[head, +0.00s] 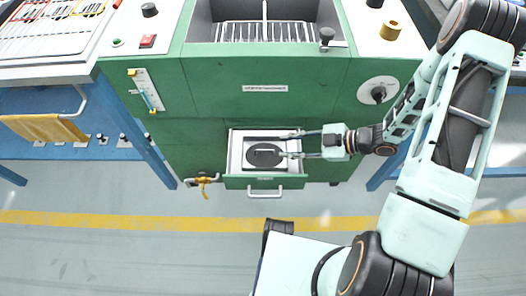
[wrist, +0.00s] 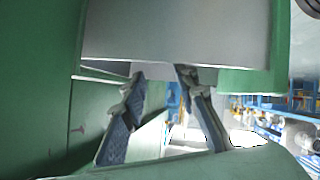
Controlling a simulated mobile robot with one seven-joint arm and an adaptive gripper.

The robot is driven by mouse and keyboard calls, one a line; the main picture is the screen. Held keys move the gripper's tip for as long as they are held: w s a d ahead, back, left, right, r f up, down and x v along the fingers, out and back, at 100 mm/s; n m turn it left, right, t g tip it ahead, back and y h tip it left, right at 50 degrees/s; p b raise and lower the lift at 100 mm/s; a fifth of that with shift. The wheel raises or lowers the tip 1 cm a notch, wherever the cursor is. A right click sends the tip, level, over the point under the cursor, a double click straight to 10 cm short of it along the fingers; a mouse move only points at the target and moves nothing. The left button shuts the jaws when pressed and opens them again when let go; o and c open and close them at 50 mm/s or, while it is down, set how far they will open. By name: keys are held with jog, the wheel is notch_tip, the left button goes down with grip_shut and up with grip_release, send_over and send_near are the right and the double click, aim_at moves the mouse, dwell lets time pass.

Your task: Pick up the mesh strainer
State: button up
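A dark round piece with a pale bar across it, which looks like the mesh strainer (head: 264,158), lies in the open drawer (head: 236,160) of the green machine in the head view. Its mesh is too small to make out. My gripper (head: 284,146) reaches in from the right, with its two fingers spread apart over the drawer, near the strainer's upper right side. In the wrist view my gripper (wrist: 161,75) shows two separated fingers with nothing visible between them. The strainer cannot be made out in the wrist view.
The green machine (head: 230,85) rises behind the drawer. A drawer handle (head: 265,193) is at the drawer's front, and a yellow valve (head: 203,180) is to its left. Blue benches stand on both sides. A pale grey panel (wrist: 175,35) lies close ahead in the wrist view.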

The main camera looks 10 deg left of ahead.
aim_at(267, 150)
jog(key=b+x, duration=0.1)
jog(key=x, duration=0.3)
jog(key=f+b+x, duration=0.1)
jog(key=x, duration=0.2)
jog(key=shift+s+d+b, duration=0.2)
jog(key=shift+s+b, duration=0.1)
jog(key=shift+a, duration=0.25)
jog(key=shift+c, duration=0.3)
grip_shut()
